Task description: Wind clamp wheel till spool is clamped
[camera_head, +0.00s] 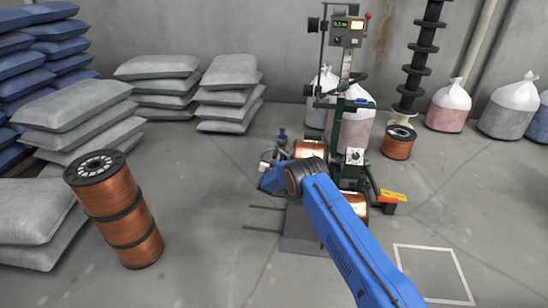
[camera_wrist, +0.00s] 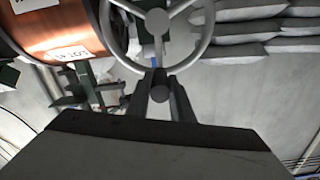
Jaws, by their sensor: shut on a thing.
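The clamp wheel (camera_wrist: 198,45) is a grey spoked ring at the top of the wrist view, partly cut off by the frame edge. The copper spool (camera_wrist: 62,30) with white labels is beside the wheel, at the upper left of the wrist view. In the head view the spool (camera_head: 309,148) shows at the green machine (camera_head: 349,110), behind my blue arm. My arm hides part of the machine there. I cannot tell how tightly the spool is held.
A stack of copper spools (camera_head: 128,220) stands on the floor at left. Grey sacks (camera_head: 228,95) are piled behind it. Another spool (camera_head: 398,142) and tied bags (camera_head: 448,108) are at right. A white floor outline (camera_head: 436,247) lies empty at front right.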

